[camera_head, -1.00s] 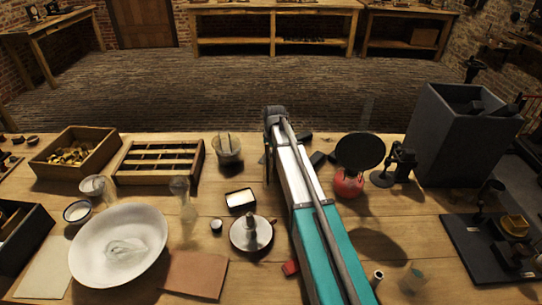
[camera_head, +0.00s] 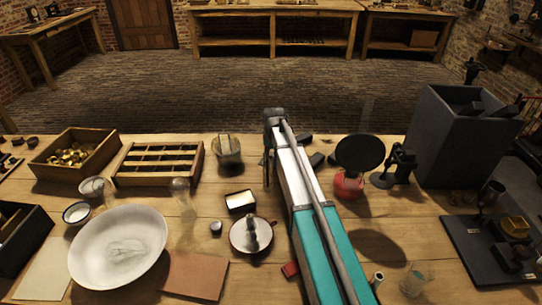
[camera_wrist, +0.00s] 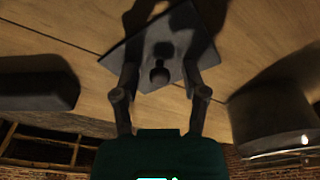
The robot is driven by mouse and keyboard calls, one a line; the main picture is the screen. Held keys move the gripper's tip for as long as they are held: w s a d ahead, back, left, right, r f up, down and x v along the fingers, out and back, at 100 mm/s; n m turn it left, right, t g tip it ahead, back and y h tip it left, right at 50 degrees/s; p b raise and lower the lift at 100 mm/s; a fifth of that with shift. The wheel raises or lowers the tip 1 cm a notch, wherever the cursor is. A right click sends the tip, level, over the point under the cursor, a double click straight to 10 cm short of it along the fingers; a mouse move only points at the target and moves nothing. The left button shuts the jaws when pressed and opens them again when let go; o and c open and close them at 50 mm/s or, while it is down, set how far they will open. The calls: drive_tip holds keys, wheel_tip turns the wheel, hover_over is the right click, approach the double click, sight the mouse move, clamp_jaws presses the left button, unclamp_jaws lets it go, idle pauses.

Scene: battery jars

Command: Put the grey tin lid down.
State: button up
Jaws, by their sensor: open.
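The grey tin lid (camera_wrist: 125,52) is a dark, flat, square-cornered plate with a small round knob in the wrist view. It appears to lie flat on the wooden bench top, but whether it touches fully is hard to tell in the shadow. My gripper (camera_wrist: 161,72) is open, with one finger on each side of the knob and a gap on both sides. In the head view my arm hides most of the spot, so the lid cannot be made out there. An open rectangular tin (camera_head: 240,201) with a pale inside stands left of my arm.
Dark blocks (camera_wrist: 38,82) and a dark cylindrical object (camera_wrist: 270,115) flank my gripper in the wrist view. A glass jar (camera_head: 227,152), a slotted wooden rack (camera_head: 158,180) and a candlestick (camera_head: 250,238) stand left of my arm; a red-based burner (camera_head: 348,186) stands right.

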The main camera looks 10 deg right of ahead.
drive_tip(key=shift+r, duration=0.15)
wheel_tip(320, 180, up, 12)
drive_tip(key=s+p, duration=0.1)
drive_tip(key=p, duration=1.1)
drive_tip(key=shift+s+d, duration=0.15)
drive_tip(key=shift+d, duration=0.1)
idle(0.5)
